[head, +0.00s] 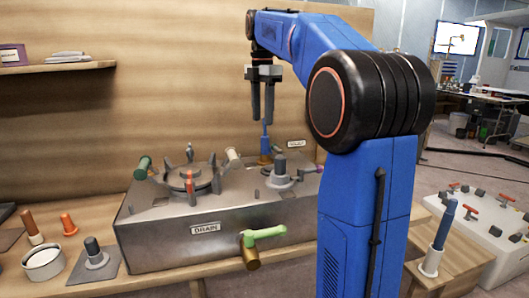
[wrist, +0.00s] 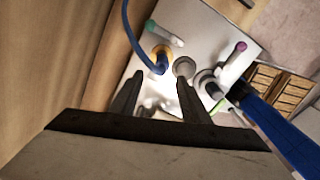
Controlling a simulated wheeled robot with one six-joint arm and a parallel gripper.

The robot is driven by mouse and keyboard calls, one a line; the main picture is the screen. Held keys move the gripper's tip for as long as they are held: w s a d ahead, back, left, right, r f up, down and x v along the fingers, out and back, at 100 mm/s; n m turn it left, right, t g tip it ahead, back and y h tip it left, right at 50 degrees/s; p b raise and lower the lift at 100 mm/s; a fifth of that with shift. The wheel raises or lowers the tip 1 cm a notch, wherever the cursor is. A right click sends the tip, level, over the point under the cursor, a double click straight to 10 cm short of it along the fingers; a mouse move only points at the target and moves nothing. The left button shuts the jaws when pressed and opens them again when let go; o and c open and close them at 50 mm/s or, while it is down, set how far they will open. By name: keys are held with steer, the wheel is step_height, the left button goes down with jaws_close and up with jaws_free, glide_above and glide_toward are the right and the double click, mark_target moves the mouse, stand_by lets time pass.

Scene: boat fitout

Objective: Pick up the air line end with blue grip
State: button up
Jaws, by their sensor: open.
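My gripper (head: 262,117) is open and empty, pointing down above the back of the grey metal box (head: 160,233). A slim upright blue piece (head: 265,136) stands in a brass-coloured fitting (head: 265,157) on the box, just below the fingertips. In the wrist view, a curved blue line (wrist: 133,42) runs down to a yellow ring fitting (wrist: 163,53), just beyond the gap between my fingers (wrist: 156,80). The blue piece appears to be this line's end. Another blue grip (head: 445,223) stands upright in a white collar at the right; I see no line on it.
The box top carries a round valve with a red handle (head: 188,182), a green-capped stub (head: 142,168) and a grey post (head: 280,166) close to the blue piece. A light green lever (head: 265,233) sticks out in front. A wooden wall stands behind.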

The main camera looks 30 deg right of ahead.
mark_target(265, 136)
step_height(265, 136, down, 5)
steer(key=shift+r, duration=0.2)
steer(key=shift+s+d+f, duration=0.1)
steer(key=shift+d+f, duration=0.05)
steer(key=shift+f, duration=1.25)
steer(key=shift+s+d+f, duration=0.1)
steer(key=shift+d+f, duration=0.05)
steer(key=shift+f, duration=1.2)
jaws_close()
